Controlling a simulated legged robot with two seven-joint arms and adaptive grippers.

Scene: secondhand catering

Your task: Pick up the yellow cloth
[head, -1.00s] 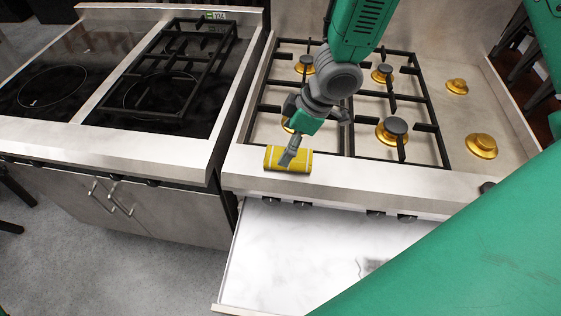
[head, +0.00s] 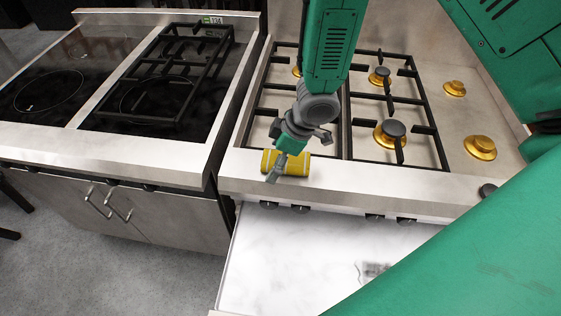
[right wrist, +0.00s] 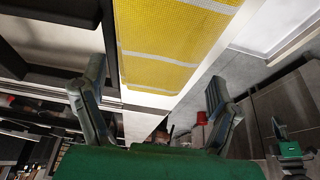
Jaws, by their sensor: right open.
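The yellow cloth (head: 297,164), with pale stripes, looks like a small roll lying on the front ledge of the right stove (head: 345,183). My right gripper (head: 276,168) is over the cloth's left part, and its fingers cover some of it. In the right wrist view the cloth (right wrist: 175,42) lies beyond and between the two spread fingers of the right gripper (right wrist: 154,82). The gripper is open with nothing held. I cannot tell whether a finger touches the cloth.
Black grates and brass burners (head: 391,132) lie behind the cloth. An open drawer or white shelf (head: 290,255) extends below the ledge. A second stove with a dark glass top (head: 60,85) stands to the left, with a narrow gap between them.

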